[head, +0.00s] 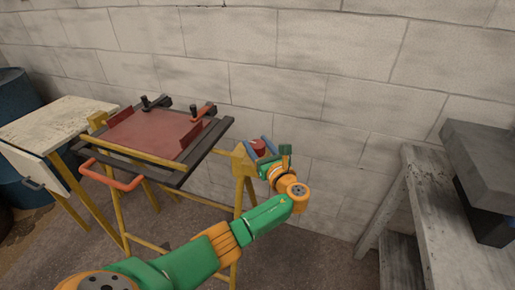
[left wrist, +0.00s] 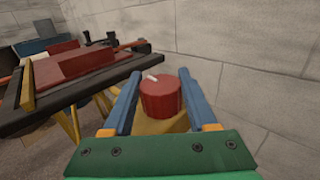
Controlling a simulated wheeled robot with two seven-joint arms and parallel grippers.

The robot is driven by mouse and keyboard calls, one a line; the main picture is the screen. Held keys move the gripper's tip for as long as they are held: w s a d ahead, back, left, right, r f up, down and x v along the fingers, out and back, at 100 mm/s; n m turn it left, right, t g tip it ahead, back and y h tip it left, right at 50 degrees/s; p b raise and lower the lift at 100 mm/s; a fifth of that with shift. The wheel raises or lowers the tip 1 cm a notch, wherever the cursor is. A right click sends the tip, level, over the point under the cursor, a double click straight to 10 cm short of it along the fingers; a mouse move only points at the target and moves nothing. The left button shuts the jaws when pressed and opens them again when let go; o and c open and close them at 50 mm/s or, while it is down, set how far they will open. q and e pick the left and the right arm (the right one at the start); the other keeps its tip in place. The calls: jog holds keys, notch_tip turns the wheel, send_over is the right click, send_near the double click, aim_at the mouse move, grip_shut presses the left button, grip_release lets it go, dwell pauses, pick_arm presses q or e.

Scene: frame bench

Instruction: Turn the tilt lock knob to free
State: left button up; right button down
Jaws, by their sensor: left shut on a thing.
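The red tilt lock knob (head: 258,147) sits at the right end of the yellow frame bench, on a yellow bracket (head: 241,163). In the left wrist view the knob (left wrist: 161,100) is a ribbed red cylinder with a white mark on its top, toward the far left of the top face. My left gripper (head: 263,147) has its blue fingers on either side of the knob and is shut on it. The left wrist view shows both fingers (left wrist: 160,98) flanking the knob. My right gripper is in neither view.
The bench's red tilting plate (head: 152,132) has black and red clamps and dark rails. An orange handle (head: 110,175) projects at its front. A pale side table (head: 55,120) stands left, a grey workbench (head: 430,215) right. A block wall (head: 300,60) is close behind.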

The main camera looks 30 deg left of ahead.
aim_at(261, 149)
pick_arm(q)
jog(key=shift+r, duration=0.15)
dwell(0.3)
jog(key=o, duration=1.4)
jog(key=shift+a, duration=0.1)
jog(key=shift+c, duration=0.2)
jog(key=v, duration=0.7)
jog(key=shift+p, duration=0.3)
jog(key=shift+w, duration=0.1)
jog(key=shift+f, duration=0.2)
